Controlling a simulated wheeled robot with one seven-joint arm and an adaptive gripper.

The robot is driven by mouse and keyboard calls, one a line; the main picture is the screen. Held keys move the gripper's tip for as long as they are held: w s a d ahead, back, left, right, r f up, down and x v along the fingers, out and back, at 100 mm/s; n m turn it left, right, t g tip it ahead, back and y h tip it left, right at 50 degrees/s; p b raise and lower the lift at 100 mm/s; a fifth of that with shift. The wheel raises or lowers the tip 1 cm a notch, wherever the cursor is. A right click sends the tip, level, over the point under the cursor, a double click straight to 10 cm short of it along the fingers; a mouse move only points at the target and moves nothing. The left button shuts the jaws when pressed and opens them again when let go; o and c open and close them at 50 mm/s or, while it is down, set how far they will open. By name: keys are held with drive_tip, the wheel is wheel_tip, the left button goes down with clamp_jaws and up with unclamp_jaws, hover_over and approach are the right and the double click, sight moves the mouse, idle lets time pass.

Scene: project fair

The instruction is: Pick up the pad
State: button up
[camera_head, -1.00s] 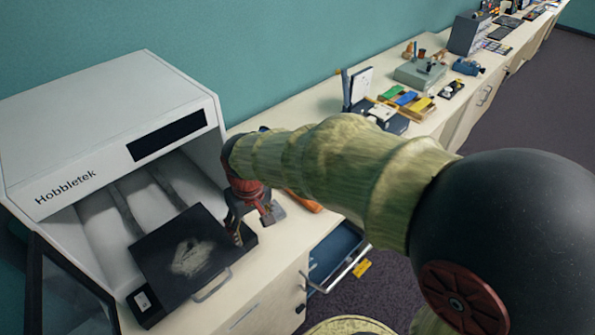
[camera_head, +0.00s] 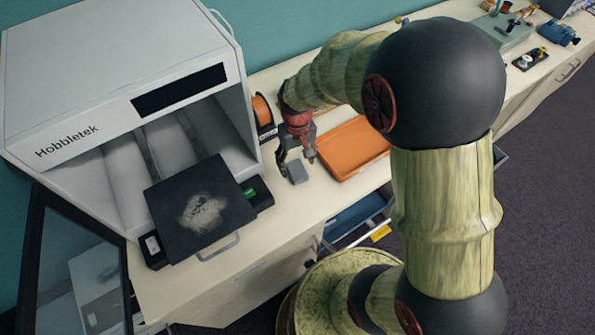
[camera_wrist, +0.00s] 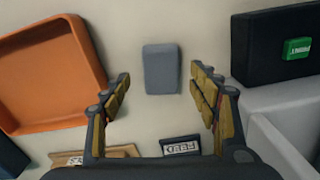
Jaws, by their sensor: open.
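The pad appears to be the small grey rectangular block (camera_head: 297,171) lying flat on the pale counter, between the printer and the orange tray. In the wrist view the grey pad (camera_wrist: 161,69) is near the top centre, with bare counter around it. My gripper (camera_head: 296,157) is directly above and close to the pad in the head view, pointing down. In the wrist view my open gripper (camera_wrist: 160,77) has one finger on each side of the pad, with gaps on both sides. Nothing is held. The exact height above the pad cannot be told.
A white Hobbletek printer (camera_head: 120,80) with its dark plate (camera_head: 200,208) stands at left. A black box with a green label (camera_wrist: 275,45) is close to the right finger. An orange tray (camera_head: 352,148) lies to the right. An open blue drawer (camera_head: 358,215) is below the counter.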

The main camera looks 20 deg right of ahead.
sight(297, 169)
wheel_tip(297, 169, down, 3)
drive_tip(key=shift+f+b, duration=0.1)
drive_tip(key=shift+b, duration=0.2)
drive_tip(key=shift+a, duration=0.1)
drive_tip(key=c, duration=0.4)
drive_tip(key=c, duration=0.7)
